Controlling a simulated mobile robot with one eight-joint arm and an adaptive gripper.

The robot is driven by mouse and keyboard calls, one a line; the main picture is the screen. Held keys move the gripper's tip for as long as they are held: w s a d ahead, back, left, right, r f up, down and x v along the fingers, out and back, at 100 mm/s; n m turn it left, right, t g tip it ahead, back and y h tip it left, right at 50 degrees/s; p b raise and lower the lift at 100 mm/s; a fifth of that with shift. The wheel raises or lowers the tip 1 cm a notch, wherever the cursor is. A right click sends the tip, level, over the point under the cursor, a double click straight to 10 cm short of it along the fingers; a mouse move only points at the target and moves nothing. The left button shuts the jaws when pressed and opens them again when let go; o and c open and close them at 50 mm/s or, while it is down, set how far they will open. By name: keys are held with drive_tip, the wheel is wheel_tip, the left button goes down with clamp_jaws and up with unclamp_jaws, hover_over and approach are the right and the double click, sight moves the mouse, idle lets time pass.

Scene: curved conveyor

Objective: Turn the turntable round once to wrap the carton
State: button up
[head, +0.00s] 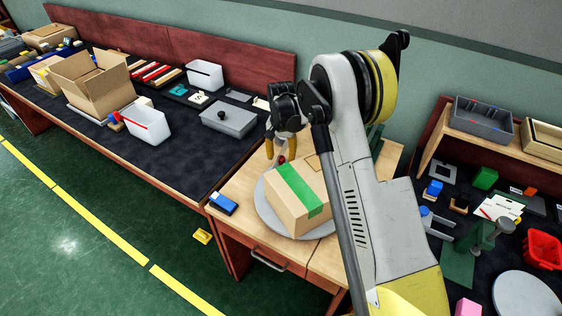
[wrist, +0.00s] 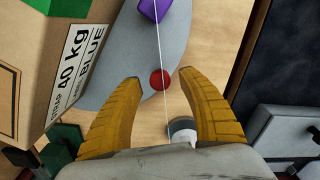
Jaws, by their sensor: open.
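The carton (head: 297,197) is a closed brown box with a green band over its top. It sits on the round grey turntable (head: 262,208), and most of the disc is hidden under it. In the wrist view the carton (wrist: 58,75) is at the left, with a printed label reading "40 kg" and "BLUE". A red knob (wrist: 160,79) stands near the edge of the turntable (wrist: 120,70). My gripper (wrist: 160,80) is open, with its yellow fingertips on either side of the knob in the picture; I cannot tell whether they touch it. In the head view my gripper (head: 280,152) is just behind the carton.
A blue object (head: 222,203) lies on the wooden table left of the turntable. A dark bench (head: 170,150) at the left holds an open box (head: 95,85) and bins. Another bench with a red bin (head: 543,249) is at the right. A purple object (wrist: 150,9) shows beyond the knob.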

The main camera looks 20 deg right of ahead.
drive_tip(key=shift+f, duration=0.65)
clamp_jaws()
drive_tip(key=shift+a, duration=0.1)
